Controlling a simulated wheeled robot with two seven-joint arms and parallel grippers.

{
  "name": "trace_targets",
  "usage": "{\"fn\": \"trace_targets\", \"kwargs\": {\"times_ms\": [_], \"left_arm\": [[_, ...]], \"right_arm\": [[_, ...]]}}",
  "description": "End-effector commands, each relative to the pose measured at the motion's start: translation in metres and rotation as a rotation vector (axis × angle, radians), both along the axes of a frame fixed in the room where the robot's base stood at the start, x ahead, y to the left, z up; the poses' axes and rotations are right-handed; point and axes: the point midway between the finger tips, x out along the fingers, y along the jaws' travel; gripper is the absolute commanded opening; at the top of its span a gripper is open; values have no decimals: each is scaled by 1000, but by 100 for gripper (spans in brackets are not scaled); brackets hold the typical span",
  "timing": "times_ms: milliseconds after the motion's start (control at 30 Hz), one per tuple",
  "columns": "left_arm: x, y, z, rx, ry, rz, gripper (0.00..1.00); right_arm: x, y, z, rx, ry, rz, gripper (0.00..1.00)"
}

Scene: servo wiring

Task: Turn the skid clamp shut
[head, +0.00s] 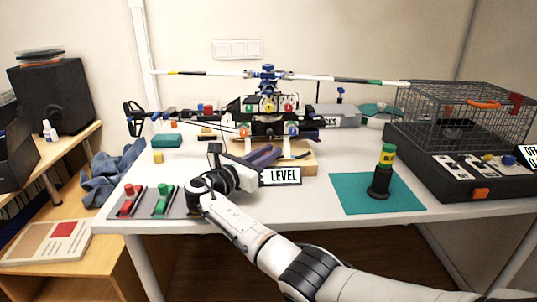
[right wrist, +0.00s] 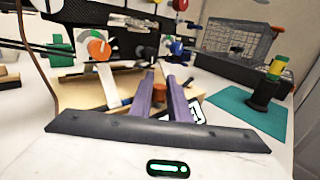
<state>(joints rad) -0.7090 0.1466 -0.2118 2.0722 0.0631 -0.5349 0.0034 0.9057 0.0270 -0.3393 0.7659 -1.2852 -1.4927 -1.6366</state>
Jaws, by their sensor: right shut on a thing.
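A model helicopter (head: 268,104) stands over a wooden base (head: 297,167) at the table's middle. The left dial, with a white pointer, shows in the right wrist view (right wrist: 97,48). My right gripper (head: 274,152) reaches the wooden base, below the dials. In the right wrist view its purple fingers (right wrist: 160,78) stand either side of a short orange-brown peg (right wrist: 159,94) and are shut on it. I cannot tell whether this peg is the skid clamp. My left gripper is out of view.
A LEVEL sign (head: 283,176) stands just right of the gripper. A green-yellow-black cylinder (head: 381,175) stands on a teal mat (head: 343,201). A wire cage (head: 465,112) is at right. Red (head: 132,199) and green (head: 163,200) pieces lie at front left.

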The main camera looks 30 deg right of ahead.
Motion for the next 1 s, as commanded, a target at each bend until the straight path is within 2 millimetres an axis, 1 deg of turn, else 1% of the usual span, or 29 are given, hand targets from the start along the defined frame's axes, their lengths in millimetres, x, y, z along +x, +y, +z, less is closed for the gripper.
{"fn": "trace_targets", "kwargs": {"times_ms": [67,100,200,667,833,1000], "left_arm": [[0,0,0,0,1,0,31],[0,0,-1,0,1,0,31],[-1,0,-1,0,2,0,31],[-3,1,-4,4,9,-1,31],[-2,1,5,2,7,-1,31],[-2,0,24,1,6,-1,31]], "right_arm": [[0,0,-1,3,2,-1,0],[0,0,-1,3,2,-1,19],[0,0,-1,3,2,-1,35],[0,-1,0,1,0,2,35],[-1,-1,1,2,2,35,35],[-2,-1,4,0,2,128,35]]}}
